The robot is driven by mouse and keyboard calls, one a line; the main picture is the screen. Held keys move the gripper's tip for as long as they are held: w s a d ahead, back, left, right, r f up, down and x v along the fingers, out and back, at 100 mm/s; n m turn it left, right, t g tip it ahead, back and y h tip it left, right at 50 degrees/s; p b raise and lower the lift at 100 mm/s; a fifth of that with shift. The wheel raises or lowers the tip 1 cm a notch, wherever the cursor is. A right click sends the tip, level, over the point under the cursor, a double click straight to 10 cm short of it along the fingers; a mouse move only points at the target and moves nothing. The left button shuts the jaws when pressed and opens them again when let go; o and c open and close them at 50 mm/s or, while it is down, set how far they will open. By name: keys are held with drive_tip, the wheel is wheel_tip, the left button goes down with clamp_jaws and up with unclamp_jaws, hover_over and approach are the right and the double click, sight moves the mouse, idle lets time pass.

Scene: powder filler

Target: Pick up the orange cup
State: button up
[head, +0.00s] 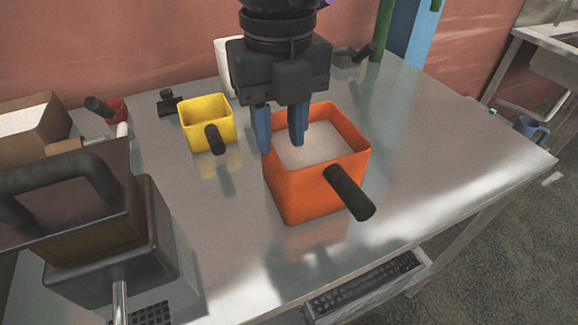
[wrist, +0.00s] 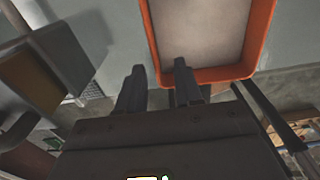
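The orange cup (head: 318,190) is a square, open box with a black handle (head: 350,192) on its front right side. It stands upright on the metal table and holds whitish powder. My gripper (head: 281,143) is open, with its two blue fingers pointing down at the cup's left side. In the head view one finger shows at the left wall and the other shows over the opening. I cannot tell whether a finger touches the wall.
A smaller yellow cup (head: 196,128) with a black handle stands to the left. A dark machine (head: 110,235) fills the near left. A red cup (head: 117,110) and a brown box (head: 30,125) are farther left. The table (head: 420,150) is clear right of the orange cup.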

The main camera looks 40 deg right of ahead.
drive_tip(key=shift+w+f+p, duration=0.2)
drive_tip(key=shift+w+f, duration=0.05)
drive_tip(key=shift+f, duration=1.15)
drive_tip(key=shift+w+f+p, duration=0.2)
drive_tip(key=shift+w+f, duration=0.1)
drive_tip(key=shift+f, duration=1.15)
drive_tip(key=shift+w+f+p, duration=0.2)
drive_tip(key=shift+w+f, duration=0.05)
drive_tip(key=shift+f, duration=1.15)
clamp_jaws()
